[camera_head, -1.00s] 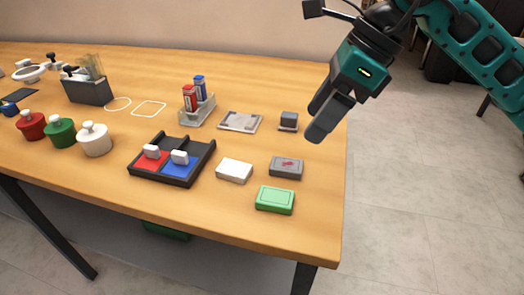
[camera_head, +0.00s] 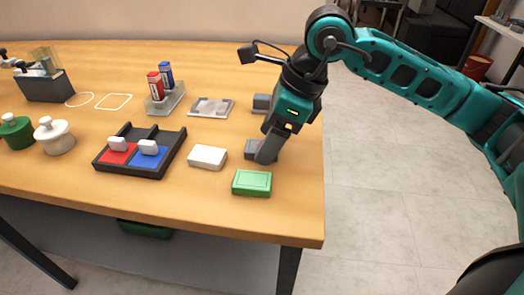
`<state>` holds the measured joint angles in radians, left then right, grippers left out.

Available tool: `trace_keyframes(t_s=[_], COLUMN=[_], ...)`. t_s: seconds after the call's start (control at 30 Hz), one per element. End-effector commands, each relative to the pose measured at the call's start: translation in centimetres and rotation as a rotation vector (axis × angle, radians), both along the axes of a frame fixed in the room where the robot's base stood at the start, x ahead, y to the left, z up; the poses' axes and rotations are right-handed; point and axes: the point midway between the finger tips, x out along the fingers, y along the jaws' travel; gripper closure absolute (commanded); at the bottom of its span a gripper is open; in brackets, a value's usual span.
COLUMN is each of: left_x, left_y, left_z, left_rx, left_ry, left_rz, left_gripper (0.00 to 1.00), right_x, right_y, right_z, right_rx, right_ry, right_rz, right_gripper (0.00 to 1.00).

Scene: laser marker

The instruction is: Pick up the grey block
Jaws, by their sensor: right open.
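The flat grey block (camera_head: 250,149) lies on the wooden table near its right edge, largely hidden behind my right gripper. My right gripper (camera_head: 268,152) is open and reaches down at the block, its fingers overlapping it in the picture. I cannot tell whether the fingers touch the block or straddle it.
A white block (camera_head: 207,157) lies to the left and a green block (camera_head: 252,183) just in front. A small dark grey piece (camera_head: 262,103) and a grey plate (camera_head: 211,107) are behind. A black tray (camera_head: 158,172) with red and blue compartments stands further left.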

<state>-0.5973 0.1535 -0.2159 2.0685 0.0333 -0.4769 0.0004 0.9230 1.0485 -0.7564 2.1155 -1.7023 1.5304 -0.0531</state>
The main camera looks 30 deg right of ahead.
Motion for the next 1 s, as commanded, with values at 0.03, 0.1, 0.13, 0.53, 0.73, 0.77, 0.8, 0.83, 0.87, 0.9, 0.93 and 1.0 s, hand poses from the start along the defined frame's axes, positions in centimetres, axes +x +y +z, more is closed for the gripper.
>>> trace_keyframes(t_s=[0.03, 0.1, 0.13, 0.53, 0.73, 0.77, 0.8, 0.83, 0.87, 0.9, 0.93, 1.0], left_x=[0.03, 0.07, 0.10, 0.44, 0.43, 0.43, 0.42, 0.42, 0.42, 0.42, 0.40, 0.37], left_y=[0.01, 0.01, 0.01, -0.06, -0.06, -0.06, -0.06, -0.06, -0.06, -0.06, -0.05, -0.06], left_z=[-0.18, -0.19, -0.17, 0.10, 0.09, 0.10, 0.09, 0.09, 0.09, 0.08, 0.08, 0.05], left_rx=[0.000, 0.000, 0.000, -0.004, -0.004, -0.004, -0.004, -0.004, -0.004, -0.004, -0.004, -0.004], left_ry=[-0.001, -0.001, -0.002, -0.010, -0.009, -0.009, -0.009, -0.009, -0.009, -0.009, -0.008, -0.008], left_rz=[0.000, 0.001, 0.001, 0.004, 0.005, 0.005, 0.005, 0.005, 0.005, 0.005, 0.005, 0.004], left_gripper=[0.57, 0.57, 0.57, 0.57, 0.57, 0.57, 0.57, 0.57, 0.57, 0.57, 0.57, 0.57], right_x=[0.11, 0.21, 0.24, 0.24, 0.24, 0.24, 0.24, 0.24, 0.24, 0.24, 0.24, 0.25], right_y=[0.18, 0.27, 0.30, 0.31, 0.31, 0.31, 0.31, 0.31, 0.31, 0.31, 0.31, 0.31], right_z=[-0.58, -0.92, -0.98, -0.93, -0.92, -0.92, -0.92, -0.92, -0.92, -0.92, -0.92, -0.90], right_rx=[0.001, 0.000, 0.000, 0.000, 0.000, 0.000, 0.000, 0.000, 0.000, 0.000, 0.000, 0.000], right_ry=[0.001, 0.000, 0.000, -0.001, -0.001, -0.001, -0.001, -0.001, -0.001, -0.001, -0.001, -0.002], right_rz=[-0.001, -0.001, -0.001, 0.000, 0.000, 0.000, 0.000, 0.000, 0.000, 0.000, 0.000, -0.001], right_gripper=[0.28, 0.28, 0.28, 0.47, 0.66, 0.69, 0.73, 0.76, 0.78, 0.82, 0.85, 0.88])
